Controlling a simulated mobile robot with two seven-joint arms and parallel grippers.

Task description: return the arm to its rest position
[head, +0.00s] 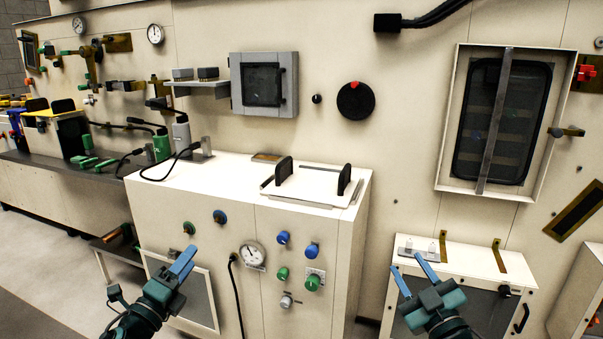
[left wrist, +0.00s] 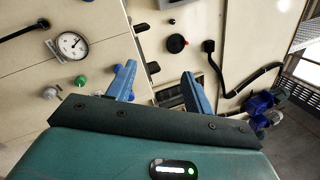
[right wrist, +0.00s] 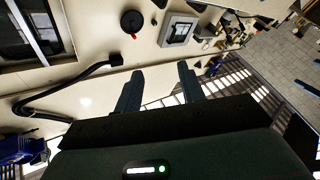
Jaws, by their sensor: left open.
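My left gripper (head: 186,262) is in front of the white cabinet at the lower left of the head view. Its two blue fingers also show in the left wrist view (left wrist: 158,88), apart with nothing between them. My right gripper (head: 411,272) is at the lower right of the head view, in front of the low white cabinet. Its blue fingers are spread and empty, and they also show in the right wrist view (right wrist: 160,88). Neither gripper visibly touches anything.
The white cabinet (head: 345,245) carries a gauge (head: 251,254), several coloured knobs and a lid with two black handles (head: 298,186). A low cabinet (head: 470,262) stands at right. A framed window (head: 503,120) is on the wall. Floor (head: 40,240) is open at left.

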